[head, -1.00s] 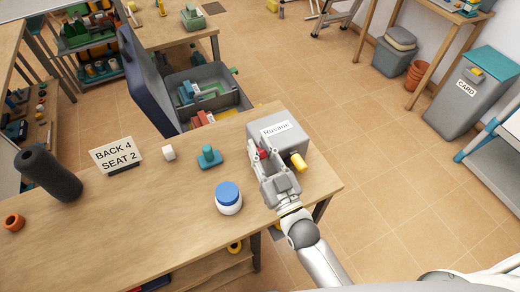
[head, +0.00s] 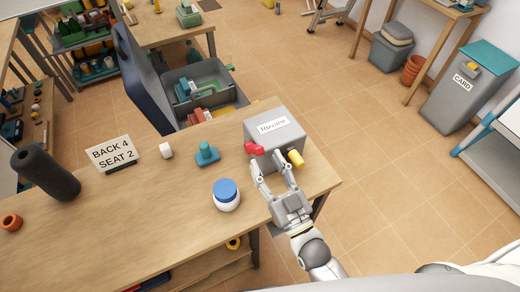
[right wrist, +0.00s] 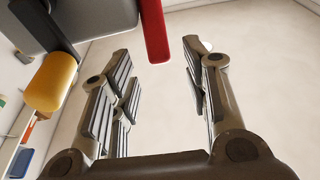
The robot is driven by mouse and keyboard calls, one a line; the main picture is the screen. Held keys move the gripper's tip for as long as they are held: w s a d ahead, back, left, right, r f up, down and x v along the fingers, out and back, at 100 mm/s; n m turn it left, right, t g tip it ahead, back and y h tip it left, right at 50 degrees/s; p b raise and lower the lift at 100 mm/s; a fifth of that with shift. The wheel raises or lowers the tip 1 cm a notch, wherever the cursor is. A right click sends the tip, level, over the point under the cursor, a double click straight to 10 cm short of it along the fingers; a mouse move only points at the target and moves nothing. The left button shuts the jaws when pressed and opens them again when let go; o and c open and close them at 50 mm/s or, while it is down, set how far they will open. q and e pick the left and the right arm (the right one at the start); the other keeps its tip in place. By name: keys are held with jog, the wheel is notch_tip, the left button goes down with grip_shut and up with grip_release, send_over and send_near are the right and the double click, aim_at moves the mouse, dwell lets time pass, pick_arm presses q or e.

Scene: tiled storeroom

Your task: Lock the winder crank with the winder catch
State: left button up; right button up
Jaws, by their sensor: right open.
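A grey box labelled "Ruvane" (head: 273,140), which looks like the winder, stands at the right end of the wooden table. A red lever (head: 254,147), likely the catch, sticks out at its near left side. A yellow knob (head: 296,158), likely the crank's handle, sticks out at the right of its near face. My right gripper (head: 270,172) is open and empty in front of the box, just short of the red lever. In the right wrist view the red lever (right wrist: 155,32) lies beyond the open fingers, and the yellow knob (right wrist: 50,82) is at left on a dark arm. My left gripper is out of view.
A blue-lidded white jar (head: 227,195) stands left of my right gripper. An open toolbox (head: 195,90) is behind the table.

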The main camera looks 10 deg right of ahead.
jog(key=v, duration=0.6)
jog(key=shift+s, duration=0.1)
jog(key=shift+c, duration=0.4)
